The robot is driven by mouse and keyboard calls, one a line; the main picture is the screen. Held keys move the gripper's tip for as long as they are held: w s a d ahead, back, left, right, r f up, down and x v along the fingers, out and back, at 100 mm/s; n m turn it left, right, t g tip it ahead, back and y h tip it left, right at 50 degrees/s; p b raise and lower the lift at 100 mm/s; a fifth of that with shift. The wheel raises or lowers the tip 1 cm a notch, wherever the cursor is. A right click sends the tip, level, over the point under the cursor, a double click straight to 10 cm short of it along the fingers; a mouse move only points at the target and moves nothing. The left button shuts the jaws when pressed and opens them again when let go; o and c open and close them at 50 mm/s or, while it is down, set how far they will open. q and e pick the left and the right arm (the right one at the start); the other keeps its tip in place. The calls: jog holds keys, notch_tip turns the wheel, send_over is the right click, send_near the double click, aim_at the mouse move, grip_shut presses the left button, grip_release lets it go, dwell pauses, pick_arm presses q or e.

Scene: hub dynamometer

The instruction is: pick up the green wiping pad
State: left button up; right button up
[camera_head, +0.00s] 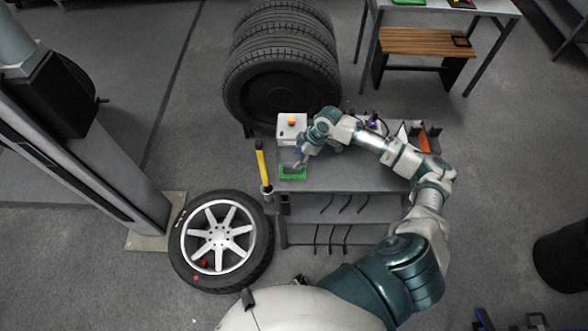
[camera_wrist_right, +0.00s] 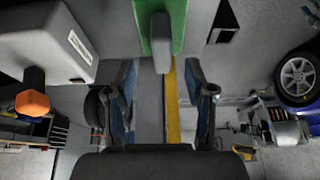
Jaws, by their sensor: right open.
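The green wiping pad (camera_head: 293,174) lies near the left end of the grey bench top. In the right wrist view the pad (camera_wrist_right: 178,28) shows at the top centre, with a grey block-shaped grip on it. My right gripper (camera_head: 300,162) is right at the pad in the head view and partly covers it. In the wrist view its two fingers (camera_wrist_right: 167,105) are spread with nothing held between them, and the pad lies above the fingertips in the picture. I cannot tell whether a finger touches it. My left gripper is not in view.
A white box with an orange knob (camera_head: 291,122) stands close behind the pad. A yellow-and-black upright tool (camera_head: 262,165) is at the bench's left edge. A wheel (camera_head: 221,241) lies on the floor at left, and stacked tyres (camera_head: 280,65) stand behind. The bench middle (camera_head: 350,175) is clear.

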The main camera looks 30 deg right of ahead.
aim_at(291, 164)
jog(key=shift+x, duration=1.2)
jog(key=shift+w+a+f, duration=0.15)
jog(key=shift+a+f, duration=0.2)
jog(key=shift+f, duration=0.15)
jog(key=shift+w+a+f, duration=0.15)
jog(key=shift+a+f, duration=0.25)
jog(key=shift+f, duration=0.1)
jog(key=shift+a+f, duration=0.15)
jog(key=shift+a, duration=0.05)
jog(key=shift+d+f, duration=0.1)
jog(key=shift+d, duration=0.25)
jog(key=c, duration=1)
jog(key=shift+d, duration=0.15)
grip_shut()
jog(key=shift+a+r, duration=0.35)
jog(key=shift+r, duration=0.05)
notch_tip(291, 164, up, 3)
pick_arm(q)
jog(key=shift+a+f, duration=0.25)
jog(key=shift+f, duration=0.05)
pick_arm(e)
jog(key=s+d+r, duration=0.1)
jog(key=s+d, duration=0.1)
jog(key=s, duration=1.3)
jog(key=shift+s+d+r, duration=0.15)
jog(key=shift+s+d, duration=0.15)
jog(key=shift+s, duration=0.1)
